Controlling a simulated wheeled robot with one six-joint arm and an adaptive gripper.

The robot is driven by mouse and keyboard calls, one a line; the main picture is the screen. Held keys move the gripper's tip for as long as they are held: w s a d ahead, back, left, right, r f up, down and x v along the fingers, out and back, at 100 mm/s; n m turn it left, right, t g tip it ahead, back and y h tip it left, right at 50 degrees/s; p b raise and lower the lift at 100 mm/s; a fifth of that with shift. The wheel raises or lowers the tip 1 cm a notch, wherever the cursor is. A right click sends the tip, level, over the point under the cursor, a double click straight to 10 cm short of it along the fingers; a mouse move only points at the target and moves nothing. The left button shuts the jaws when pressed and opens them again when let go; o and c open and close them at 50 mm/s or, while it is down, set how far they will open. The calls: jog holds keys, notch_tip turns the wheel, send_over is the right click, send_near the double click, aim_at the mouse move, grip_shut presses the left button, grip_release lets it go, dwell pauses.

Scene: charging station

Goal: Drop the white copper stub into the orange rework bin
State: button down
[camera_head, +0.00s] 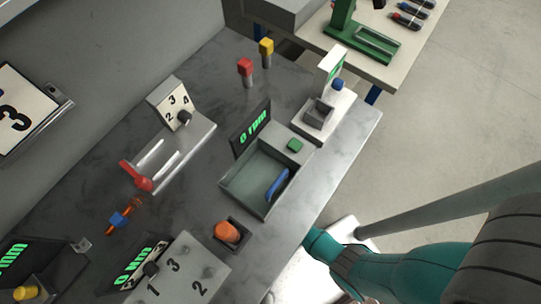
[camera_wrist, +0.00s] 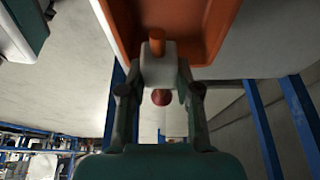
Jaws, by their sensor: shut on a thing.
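The white copper stub (camera_wrist: 157,66) is between the fingertips of my gripper (camera_wrist: 160,75) in the wrist view. It has a white block-shaped body, a copper-orange pin at the top of the picture and a reddish round end below. My gripper is shut on its white body. The orange rework bin (camera_wrist: 213,27) fills the top middle of the wrist view. The stub overlaps the bin's near part in the picture; I cannot tell its height relative to the rim. The head view shows neither stub nor bin, and my gripper is not clearly visible there.
In the head view, the grey bench holds a tray (camera_head: 231,186) with a blue piece, an orange knob (camera_head: 227,232), a blue-and-copper piece (camera_head: 118,219) and a red-handled fixture (camera_head: 136,178). Blue posts (camera_wrist: 262,125) stand beside the bin in the wrist view.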

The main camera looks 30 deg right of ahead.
jog(key=shift+f, duration=0.1)
jog(key=c, duration=0.7)
grip_release()
jog(key=shift+v, duration=3.75)
